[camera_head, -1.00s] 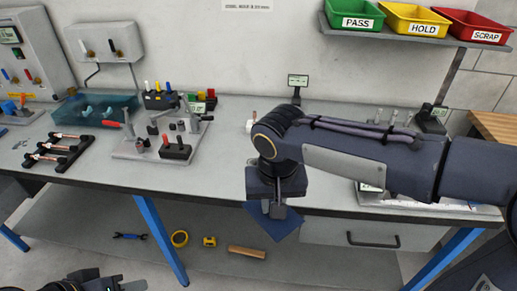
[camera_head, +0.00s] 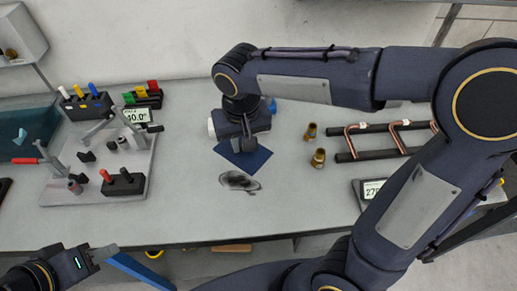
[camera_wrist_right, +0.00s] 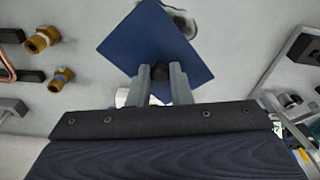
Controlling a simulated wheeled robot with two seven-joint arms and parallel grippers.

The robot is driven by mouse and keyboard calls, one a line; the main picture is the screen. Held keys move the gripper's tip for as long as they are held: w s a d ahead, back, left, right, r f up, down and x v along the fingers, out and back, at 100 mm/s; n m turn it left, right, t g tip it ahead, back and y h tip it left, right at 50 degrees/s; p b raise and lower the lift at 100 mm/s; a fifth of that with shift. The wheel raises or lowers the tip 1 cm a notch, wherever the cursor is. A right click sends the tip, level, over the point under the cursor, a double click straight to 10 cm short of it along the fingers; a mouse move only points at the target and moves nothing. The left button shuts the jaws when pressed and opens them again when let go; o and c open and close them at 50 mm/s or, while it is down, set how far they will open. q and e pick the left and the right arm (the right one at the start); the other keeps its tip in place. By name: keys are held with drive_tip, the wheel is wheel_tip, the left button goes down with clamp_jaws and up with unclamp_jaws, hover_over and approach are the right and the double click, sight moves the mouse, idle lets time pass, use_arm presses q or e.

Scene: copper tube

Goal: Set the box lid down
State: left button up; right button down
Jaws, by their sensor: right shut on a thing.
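The box lid appears to be the dark blue square plate (camera_head: 243,158) with a small black knob, over the middle of the bench. In the right wrist view the blue lid (camera_wrist_right: 150,45) sits between and beyond the fingers. My right gripper (camera_wrist_right: 161,76) is shut on its knob. In the head view the right gripper (camera_head: 243,140) points down above the lid. Whether the lid touches the bench cannot be told. My left gripper (camera_head: 92,258) is at the lower left, before the bench's front edge, away from the lid; its finger gap is unclear.
A grey and dark oval item (camera_head: 239,181) lies just in front of the lid. Two brass fittings (camera_head: 318,158) and a rack of copper tubes (camera_head: 385,138) are to the right. A clamp fixture plate (camera_head: 100,165) is left. Bare bench lies between fixture and lid.

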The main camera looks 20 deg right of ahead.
drive_tip(key=w+d+f, duration=0.1)
drive_tip(key=d+f, duration=0.1)
drive_tip(key=w+d+f+p, duration=0.1)
drive_tip(key=d+f, duration=0.2)
drive_tip(key=w+d+f, duration=0.1)
drive_tip(key=d+f, duration=0.1)
drive_tip(key=d, duration=0.1)
drive_tip(key=shift+w+d+f, duration=0.2)
drive_tip(key=shift+w+d, duration=0.05)
drive_tip(key=shift+w, duration=0.15)
drive_tip(key=f, duration=0.3)
drive_tip(key=shift+w+d+f+p, duration=0.1)
drive_tip(key=shift+d+p, duration=0.2)
drive_tip(key=shift+d, duration=0.1)
drive_tip(key=shift+f, duration=0.4)
drive_tip(key=shift+f, duration=0.1)
drive_tip(key=c, duration=1.3)
unclamp_jaws()
